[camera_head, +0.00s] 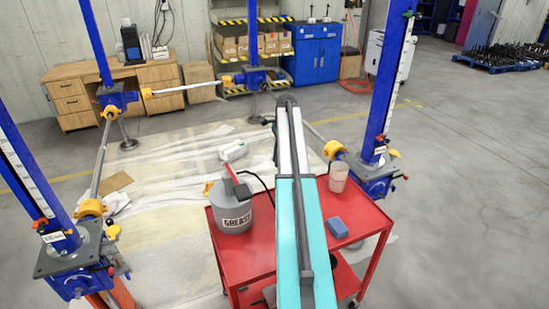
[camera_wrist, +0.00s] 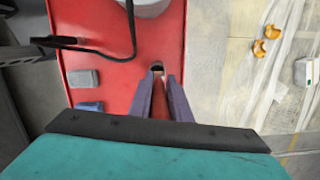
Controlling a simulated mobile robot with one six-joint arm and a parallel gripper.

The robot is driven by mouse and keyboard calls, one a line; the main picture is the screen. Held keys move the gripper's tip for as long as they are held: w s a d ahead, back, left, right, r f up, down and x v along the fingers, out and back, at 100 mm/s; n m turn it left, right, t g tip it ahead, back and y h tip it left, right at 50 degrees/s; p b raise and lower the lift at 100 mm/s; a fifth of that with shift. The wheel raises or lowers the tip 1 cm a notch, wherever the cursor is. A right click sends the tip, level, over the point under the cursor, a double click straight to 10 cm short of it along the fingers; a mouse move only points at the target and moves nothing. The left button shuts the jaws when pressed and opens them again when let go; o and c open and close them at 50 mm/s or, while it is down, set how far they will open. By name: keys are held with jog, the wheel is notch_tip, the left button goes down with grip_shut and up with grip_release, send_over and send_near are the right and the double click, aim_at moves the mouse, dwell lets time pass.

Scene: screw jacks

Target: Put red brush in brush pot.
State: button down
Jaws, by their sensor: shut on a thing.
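My gripper (camera_wrist: 160,90) is shut on the red brush (camera_wrist: 159,104), held lengthwise between the two fingers, with a dark end showing just past the fingertips. Red cart top shows behind the fingertips in the wrist view. In the head view my own arm hides the gripper and the brush. A pale pinkish, translucent cup, which looks like the brush pot (camera_head: 338,177), stands upright on the far right part of the red cart (camera_head: 356,205). I cannot make out this pot in the wrist view.
A grey grease bucket (camera_head: 232,207) stands on the cart's left side, with a black hose beside it. A blue-grey sponge (camera_head: 337,228) lies near the cart's right edge. Blue screw jacks (camera_head: 388,85) stand around the cart.

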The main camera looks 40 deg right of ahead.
notch_tip(320, 180, down, 6)
jog(key=b, duration=0.2)
jog(key=shift+f, duration=0.25)
dwell(0.4)
jog(key=c, duration=1.6)
grip_release()
jog(key=shift+o, duration=0.2)
jog(key=shift+r, duration=0.1)
jog(key=shift+s+d+r+b, duration=0.1)
jog(key=shift+d+r+b, duration=0.1)
jog(key=shift+r+b, duration=0.45)
notch_tip(320, 180, up, 12)
jog(key=d+b, duration=0.1)
jog(key=b, duration=0.2)
jog(key=shift+s+d, duration=0.15)
jog(key=shift+s, duration=0.25)
